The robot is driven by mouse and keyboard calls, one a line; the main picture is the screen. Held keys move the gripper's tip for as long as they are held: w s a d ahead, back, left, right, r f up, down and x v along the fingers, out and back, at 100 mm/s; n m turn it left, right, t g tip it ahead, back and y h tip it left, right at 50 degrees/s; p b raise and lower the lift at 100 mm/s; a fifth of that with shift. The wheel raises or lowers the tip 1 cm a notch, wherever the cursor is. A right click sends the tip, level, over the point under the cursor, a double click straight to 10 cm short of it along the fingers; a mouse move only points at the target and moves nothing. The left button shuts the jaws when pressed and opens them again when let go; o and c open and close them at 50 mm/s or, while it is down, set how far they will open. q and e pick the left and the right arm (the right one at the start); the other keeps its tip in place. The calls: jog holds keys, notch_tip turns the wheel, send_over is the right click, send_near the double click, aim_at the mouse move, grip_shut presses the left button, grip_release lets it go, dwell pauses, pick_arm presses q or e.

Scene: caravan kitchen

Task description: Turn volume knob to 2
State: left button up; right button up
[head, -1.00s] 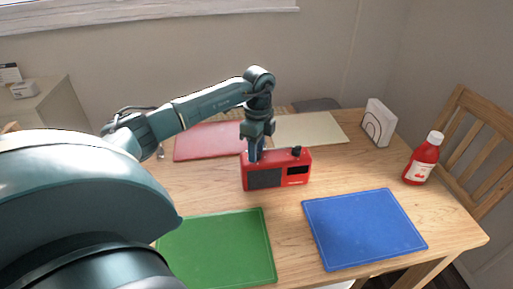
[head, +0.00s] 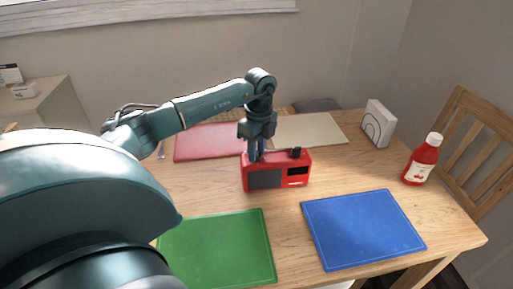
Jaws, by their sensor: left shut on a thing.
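A red radio (head: 278,185) with a dark speaker grille and a small dark display stands upright in the middle of the wooden table. A black knob (head: 297,152) shows on the right part of its top. My left gripper (head: 256,158) points straight down at the left part of the radio's top. Its fingers are shut on a small part there, which appears to be the volume knob and is mostly hidden by the fingers. The knob's setting and any numbers cannot be read. My right gripper is not in view.
On the table (head: 285,225) lie a green mat (head: 217,250), a blue mat (head: 363,228), a red mat (head: 205,142) and a cream mat (head: 312,128). A red sauce bottle (head: 421,162) and a white napkin holder (head: 379,124) stand at the right. A chair (head: 470,150) is beyond.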

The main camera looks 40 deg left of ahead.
pick_arm(q)
jog(key=m, duration=0.3)
jog(key=shift+m, duration=0.4)
jog(key=m, duration=0.4)
jog(key=shift+d+p, duration=0.1)
jog(key=shift+p, duration=0.2)
jog(key=m, duration=0.5)
jog(key=shift+y, duration=0.3)
jog(key=m, duration=0.3)
jog(key=shift+s+f+m+t+b, duration=0.1)
jog(key=shift+m+t+b, duration=0.2)
jog(key=shift+b, duration=0.1)
jog(key=m, duration=0.4)
jog(key=shift+b, duration=0.4)
jog(key=m, duration=0.4)
jog(key=shift+t+b, duration=0.3)
jog(key=m, duration=0.3)
jog(key=shift+m+b, duration=0.35)
jog(key=shift+m, duration=0.05)
jog(key=m, duration=0.4)
jog(key=shift+m+b, duration=0.35)
jog(key=shift+m, duration=0.05)
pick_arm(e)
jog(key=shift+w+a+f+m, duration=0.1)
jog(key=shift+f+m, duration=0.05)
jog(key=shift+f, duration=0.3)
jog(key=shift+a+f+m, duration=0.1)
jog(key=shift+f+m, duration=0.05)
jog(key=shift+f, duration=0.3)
